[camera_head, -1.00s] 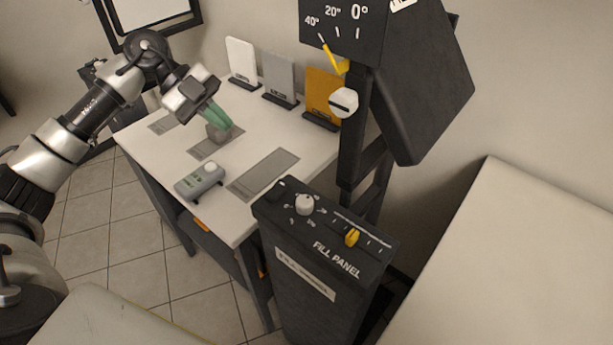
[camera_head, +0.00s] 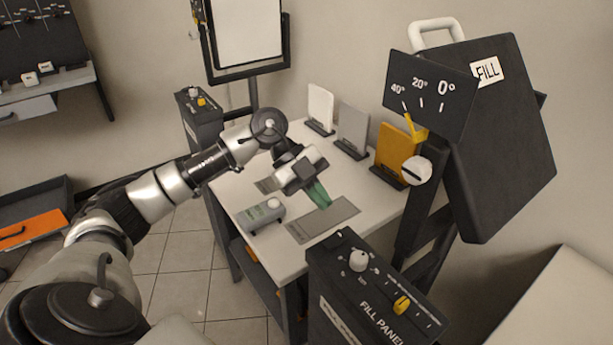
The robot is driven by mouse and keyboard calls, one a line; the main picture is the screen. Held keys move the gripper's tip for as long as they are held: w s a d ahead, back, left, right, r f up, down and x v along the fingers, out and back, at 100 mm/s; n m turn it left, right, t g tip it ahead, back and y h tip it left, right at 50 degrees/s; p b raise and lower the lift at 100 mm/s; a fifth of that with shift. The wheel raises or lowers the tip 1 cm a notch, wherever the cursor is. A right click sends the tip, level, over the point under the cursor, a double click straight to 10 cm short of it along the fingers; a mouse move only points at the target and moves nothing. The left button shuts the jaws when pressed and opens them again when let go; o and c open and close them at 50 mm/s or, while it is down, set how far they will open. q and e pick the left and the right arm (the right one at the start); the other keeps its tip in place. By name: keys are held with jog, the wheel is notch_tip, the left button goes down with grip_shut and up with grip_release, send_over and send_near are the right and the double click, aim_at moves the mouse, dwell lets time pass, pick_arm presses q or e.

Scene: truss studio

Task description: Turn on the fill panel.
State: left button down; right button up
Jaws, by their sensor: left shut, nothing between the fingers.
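The fill panel's black control box (camera_head: 345,310) stands at the lower right, labelled FILL PANEL. On its top are a white round knob (camera_head: 358,260) and a yellow slider (camera_head: 402,304) in a marked track. The panel head (camera_head: 505,150), tagged FILL, rises behind it, with an angle scale (camera_head: 430,95), a yellow pointer (camera_head: 414,128) and a white knob (camera_head: 417,171) on its side. My left gripper (camera_head: 319,198), with green fingers, is shut and empty above the white table, to the left of and beyond the control box. My right gripper is out of view.
On the white table (camera_head: 235,190) are a grey-green meter (camera_head: 262,215), a grey mat (camera_head: 325,220), and white, grey (camera_head: 352,128) and orange cards (camera_head: 393,150) in stands. Another black control box (camera_head: 200,120) and a framed panel (camera_head: 247,35) stand behind. A console is far left.

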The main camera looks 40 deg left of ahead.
aim_at(343, 233)
pick_arm(q)
jog(key=f, duration=0.1)
jog(key=d+f, duration=0.1)
jog(key=f, duration=0.1)
jog(key=w+d+f, duration=0.1)
jog(key=shift+d+f+p, duration=0.2)
jog(key=shift+f+p, duration=0.1)
jog(key=shift+w+f, duration=0.1)
jog(key=shift+f, duration=0.3)
